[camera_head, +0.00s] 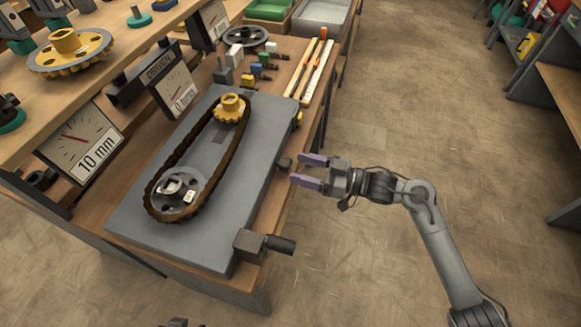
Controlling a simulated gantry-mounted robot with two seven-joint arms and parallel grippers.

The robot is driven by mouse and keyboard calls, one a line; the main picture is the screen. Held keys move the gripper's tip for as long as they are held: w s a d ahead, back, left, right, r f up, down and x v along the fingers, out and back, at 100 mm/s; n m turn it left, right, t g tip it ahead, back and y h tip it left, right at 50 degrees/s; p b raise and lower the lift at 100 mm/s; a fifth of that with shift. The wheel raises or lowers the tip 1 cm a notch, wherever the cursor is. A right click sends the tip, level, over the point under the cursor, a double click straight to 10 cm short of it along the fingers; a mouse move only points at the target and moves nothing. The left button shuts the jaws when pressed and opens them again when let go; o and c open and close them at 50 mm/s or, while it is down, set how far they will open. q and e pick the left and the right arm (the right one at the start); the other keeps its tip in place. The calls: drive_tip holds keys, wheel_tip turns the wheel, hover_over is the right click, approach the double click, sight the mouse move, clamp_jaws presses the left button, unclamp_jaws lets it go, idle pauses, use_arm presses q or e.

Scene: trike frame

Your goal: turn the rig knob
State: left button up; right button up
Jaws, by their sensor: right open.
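The rig is a grey plate (240,160) on the wooden bench, with a brown chain (222,164) looped around a yellow sprocket (230,108) and a grey wheel (178,196). A small dark knob (284,164) sticks out at the plate's right edge. A grey block with a black handle (279,243) sits at the plate's near right corner; I cannot tell which of the two is the rig knob. My right gripper (298,169) is open and empty, its purple fingers pointing left, just right of the small dark knob. My left gripper does not clearly show.
Dial gauges, one marked 10 mm (85,145), stand left of the plate. Small coloured blocks (258,69) and long strips (310,70) lie behind it. A raised shelf with a large yellow gear (70,52) is at upper left. The floor (420,110) right of the bench is clear.

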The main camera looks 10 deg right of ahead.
sight(290, 166)
drive_tip(key=x, duration=0.3)
drive_tip(key=shift+a+b, duration=0.2)
drive_tip(key=shift+b, duration=0.15)
drive_tip(key=shift+w+a, duration=0.15)
drive_tip(key=shift+a, duration=0.1)
drive_tip(key=c, duration=1.1)
drive_tip(key=shift+o, duration=0.2)
drive_tip(key=shift+r+n+p, duration=0.1)
drive_tip(key=shift+n+p, duration=0.3)
drive_tip(key=shift+n, duration=1.7)
drive_tip(key=o, duration=1.1)
drive_tip(key=shift+c, duration=0.2)
